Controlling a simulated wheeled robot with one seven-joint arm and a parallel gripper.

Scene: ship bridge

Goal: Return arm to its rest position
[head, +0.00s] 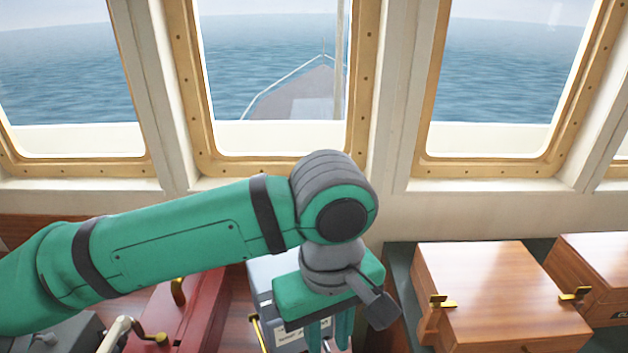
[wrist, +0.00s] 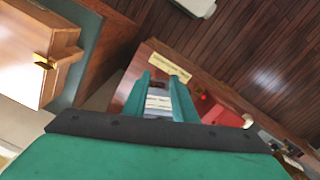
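My gripper (head: 328,338) hangs from my green arm near the lower middle of the head view and points down. My arm reaches in from the left, with its grey wrist joint in front of the centre window. In the wrist view the two green fingers of my gripper (wrist: 160,88) stand apart with nothing held between them. A pale grey box with labels shows through the gap. The lower ends of the fingers are cut off by the bottom edge of the head view.
The pale grey box (head: 262,291) stands below and behind my gripper. A red console (head: 206,300) with a brass handle is to its left. A wooden box (head: 490,290) with brass latches stands to the right, beside another wooden box (head: 600,270). Windows (head: 275,75) line the wall ahead.

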